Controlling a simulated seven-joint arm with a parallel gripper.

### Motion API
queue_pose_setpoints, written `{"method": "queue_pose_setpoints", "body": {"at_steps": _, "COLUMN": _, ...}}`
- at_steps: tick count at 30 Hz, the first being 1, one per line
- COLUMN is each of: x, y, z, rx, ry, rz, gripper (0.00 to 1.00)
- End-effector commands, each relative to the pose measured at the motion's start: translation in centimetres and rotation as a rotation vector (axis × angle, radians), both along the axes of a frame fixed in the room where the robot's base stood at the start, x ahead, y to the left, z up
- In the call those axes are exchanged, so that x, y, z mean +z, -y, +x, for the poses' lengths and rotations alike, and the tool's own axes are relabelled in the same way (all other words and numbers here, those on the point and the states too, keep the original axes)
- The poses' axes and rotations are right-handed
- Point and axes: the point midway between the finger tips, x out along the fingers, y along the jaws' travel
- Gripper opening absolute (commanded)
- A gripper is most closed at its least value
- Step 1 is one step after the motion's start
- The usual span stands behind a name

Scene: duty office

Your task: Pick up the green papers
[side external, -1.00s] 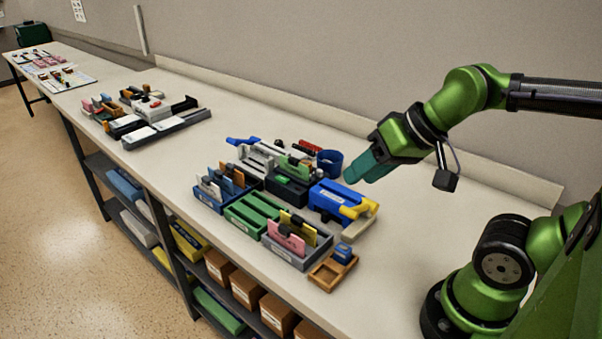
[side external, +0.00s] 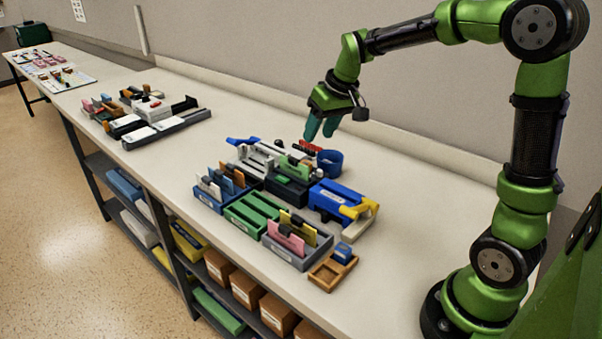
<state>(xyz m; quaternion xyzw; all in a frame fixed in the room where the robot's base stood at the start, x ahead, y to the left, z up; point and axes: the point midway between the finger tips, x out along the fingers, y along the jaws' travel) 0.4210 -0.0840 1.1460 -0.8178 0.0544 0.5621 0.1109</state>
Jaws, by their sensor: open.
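The green papers (side external: 295,168) stand upright in a dark holder (side external: 289,190) in the middle of the desk set, with a dark clip-like piece at their upper edge. My gripper (side external: 320,132) points down above the back of the set, up and to the right of the green papers and apart from them. Its teal fingers are open with nothing between them. The lower part of the papers is hidden in the holder.
A blue cup (side external: 330,163) and red items (side external: 311,147) stand just below my gripper. A blue and yellow device (side external: 343,203) lies to the right of the papers. A green tray (side external: 252,212) and a grey tray with pink and yellow cards (side external: 297,258) stand in front. The right tabletop is clear.

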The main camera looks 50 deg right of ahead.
Motion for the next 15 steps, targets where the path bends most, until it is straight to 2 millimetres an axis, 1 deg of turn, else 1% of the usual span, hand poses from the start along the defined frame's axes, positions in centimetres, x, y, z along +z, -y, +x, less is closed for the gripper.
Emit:
{"method": "queue_pose_setpoints", "body": {"at_steps": 1, "x": -0.5, "y": 1.3, "z": 1.6, "rx": 0.029, "ry": -0.008, "rz": -0.023, "gripper": 0.48}}
{"method": "queue_pose_setpoints", "body": {"at_steps": 3, "x": -0.5, "y": 2.4, "z": 3.3, "rx": 0.086, "ry": -0.004, "rz": -0.058, "gripper": 0.48}}
{"method": "queue_pose_setpoints", "body": {"at_steps": 5, "x": 0.2, "y": 2.9, "z": 4.3, "rx": 0.136, "ry": 0.011, "rz": -0.088, "gripper": 0.48}}
{"method": "queue_pose_setpoints", "body": {"at_steps": 6, "x": 1.0, "y": 3.0, "z": 4.7, "rx": 0.168, "ry": 0.028, "rz": -0.109, "gripper": 0.48}}
{"method": "queue_pose_setpoints", "body": {"at_steps": 8, "x": 1.0, "y": 2.9, "z": 4.6, "rx": 0.199, "ry": 0.027, "rz": -0.121, "gripper": 0.48}}
{"method": "queue_pose_setpoints", "body": {"at_steps": 11, "x": 0.1, "y": 2.9, "z": 4.9, "rx": 0.217, "ry": 0.022, "rz": -0.124, "gripper": 0.48}}
{"method": "queue_pose_setpoints", "body": {"at_steps": 15, "x": -2.6, "y": 2.8, "z": 5.9, "rx": 0.217, "ry": 0.019, "rz": -0.123, "gripper": 0.48}}
